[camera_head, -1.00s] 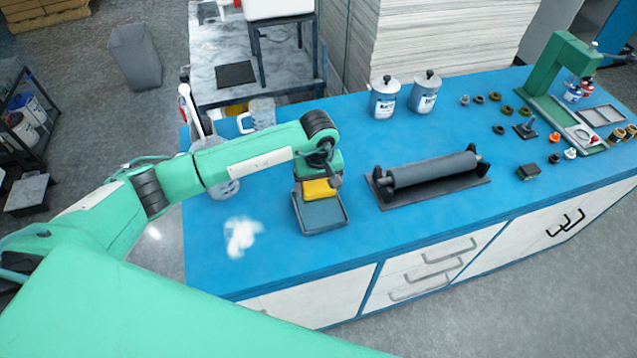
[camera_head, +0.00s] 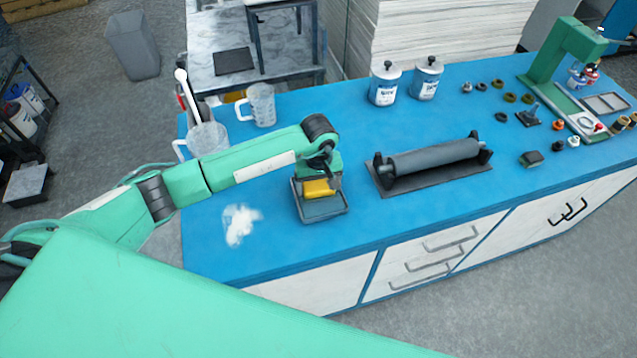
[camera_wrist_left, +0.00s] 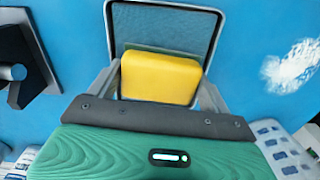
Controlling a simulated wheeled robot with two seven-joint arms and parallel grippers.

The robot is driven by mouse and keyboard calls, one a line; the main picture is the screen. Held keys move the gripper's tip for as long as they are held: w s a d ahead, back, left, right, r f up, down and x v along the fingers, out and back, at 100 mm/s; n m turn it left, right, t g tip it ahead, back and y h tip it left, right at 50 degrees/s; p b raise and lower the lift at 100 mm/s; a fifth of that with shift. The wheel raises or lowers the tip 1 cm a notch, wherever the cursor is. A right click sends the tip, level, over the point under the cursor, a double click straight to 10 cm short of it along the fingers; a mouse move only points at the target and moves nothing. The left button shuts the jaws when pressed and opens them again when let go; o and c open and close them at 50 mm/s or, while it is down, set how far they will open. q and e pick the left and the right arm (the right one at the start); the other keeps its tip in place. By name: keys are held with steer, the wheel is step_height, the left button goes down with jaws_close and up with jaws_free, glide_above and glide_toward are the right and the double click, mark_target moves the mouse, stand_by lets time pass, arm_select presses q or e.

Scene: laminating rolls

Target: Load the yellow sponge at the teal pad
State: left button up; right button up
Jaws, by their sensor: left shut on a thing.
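The yellow sponge (camera_head: 317,188) is held in my left gripper (camera_head: 322,180) at the black-rimmed tray (camera_head: 324,209) on the blue bench. In the left wrist view, the yellow sponge (camera_wrist_left: 160,78) sits between the two fingers of my left gripper (camera_wrist_left: 160,88), which are shut on its sides. The tray's grey-teal inside (camera_wrist_left: 165,28) shows beyond the sponge, with a greener strip along the sponge's far edge. The sponge covers the near part of the tray, and I cannot tell whether it touches the surface. My right gripper is not in view.
A dark roller (camera_head: 432,160) on a black base stands right of the tray. A white patch (camera_head: 241,225) lies left of it. Clear jugs (camera_head: 205,140) and two tins (camera_head: 384,86) stand further back. The bench front between tray and edge is clear.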

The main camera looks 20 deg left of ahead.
mark_target(318, 184)
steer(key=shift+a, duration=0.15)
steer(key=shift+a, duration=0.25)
arm_select(q)
steer(key=shift+f+b, duration=0.4)
steer(key=shift+b, duration=0.05)
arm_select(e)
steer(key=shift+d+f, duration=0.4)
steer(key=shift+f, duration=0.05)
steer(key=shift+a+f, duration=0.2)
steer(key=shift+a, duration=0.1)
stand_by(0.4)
arm_select(q)
steer(key=shift+f+b, duration=0.15)
steer(key=shift+b, duration=0.35)
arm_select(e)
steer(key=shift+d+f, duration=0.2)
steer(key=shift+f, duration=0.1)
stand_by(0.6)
arm_select(q)
steer(key=shift+r+p, duration=0.45)
steer(key=shift+r, duration=0.7)
steer(key=shift+r+p, duration=0.7)
steer(key=shift+r, duration=1.75)
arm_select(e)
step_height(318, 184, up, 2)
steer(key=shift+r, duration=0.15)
